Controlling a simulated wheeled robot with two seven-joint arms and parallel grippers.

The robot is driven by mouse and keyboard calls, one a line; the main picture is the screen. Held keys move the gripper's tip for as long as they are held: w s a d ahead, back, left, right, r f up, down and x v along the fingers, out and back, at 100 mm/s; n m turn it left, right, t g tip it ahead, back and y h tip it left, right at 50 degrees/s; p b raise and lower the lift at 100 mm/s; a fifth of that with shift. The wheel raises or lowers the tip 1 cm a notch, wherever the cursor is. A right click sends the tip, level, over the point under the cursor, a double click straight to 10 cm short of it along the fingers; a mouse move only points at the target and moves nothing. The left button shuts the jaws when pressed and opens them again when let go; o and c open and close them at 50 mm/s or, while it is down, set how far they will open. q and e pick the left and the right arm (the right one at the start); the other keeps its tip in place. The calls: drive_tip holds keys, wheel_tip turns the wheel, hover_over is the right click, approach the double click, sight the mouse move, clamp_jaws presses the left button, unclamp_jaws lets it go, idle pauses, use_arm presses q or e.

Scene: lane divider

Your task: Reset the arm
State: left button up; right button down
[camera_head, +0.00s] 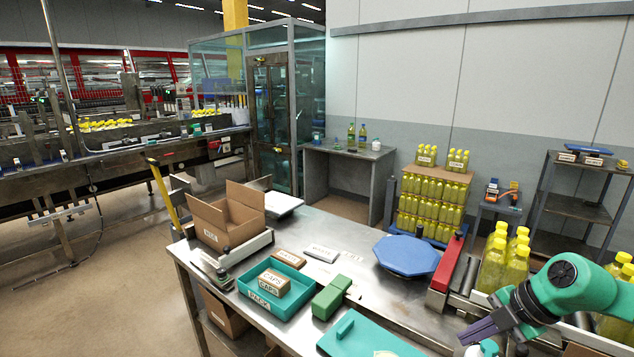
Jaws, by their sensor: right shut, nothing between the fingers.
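My right arm comes in at the lower right, with teal and black links. Its gripper (467,337) points left over the right part of the metal table (335,237), near the front edge. Its dark fingers are closed together with nothing between them. I cannot tell how high they are above the surface. My left gripper is not in view.
Yellow-capped bottles (494,264) stand close behind my right arm, near a red-topped guide (447,262). The table holds a blue octagonal plate (407,256), a teal tray (304,301) with a caps box, a green block (331,298), a teal board (385,342) and an open carton (207,213).

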drive_tip(key=s+d+f+m+t+h, duration=0.25)
drive_tip(key=f+m+t+h, duration=0.55)
drive_tip(key=m, duration=0.8)
drive_tip(key=s+a+f+m+g+y, duration=0.2)
drive_tip(key=s+a+f+g, duration=0.25)
drive_tip(key=s, duration=0.25)
drive_tip(key=s+a+f+m+g+y, duration=0.1)
drive_tip(key=s+a+f+m+g, duration=0.15)
drive_tip(key=s+a+f, duration=0.4)
drive_tip(key=s+d+f+g+b, duration=0.1)
drive_tip(key=s+f+b, duration=0.15)
drive_tip(key=f, duration=1.15)
drive_tip(key=s+d+f+g+b, duration=0.1)
drive_tip(key=s+f+b, duration=0.15)
drive_tip(key=f, duration=1.05)
use_arm(q)
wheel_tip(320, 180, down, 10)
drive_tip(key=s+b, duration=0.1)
drive_tip(key=b, duration=0.4)
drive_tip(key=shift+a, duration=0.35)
use_arm(e)
drive_tip(key=s+d+f+g, duration=0.1)
drive_tip(key=s+d+f, duration=0.1)
drive_tip(key=s+f, duration=1.4)
wheel_tip(320, 180, down, 2)
drive_tip(key=shift+d+f+g, duration=0.25)
drive_tip(key=shift+d+g, duration=0.05)
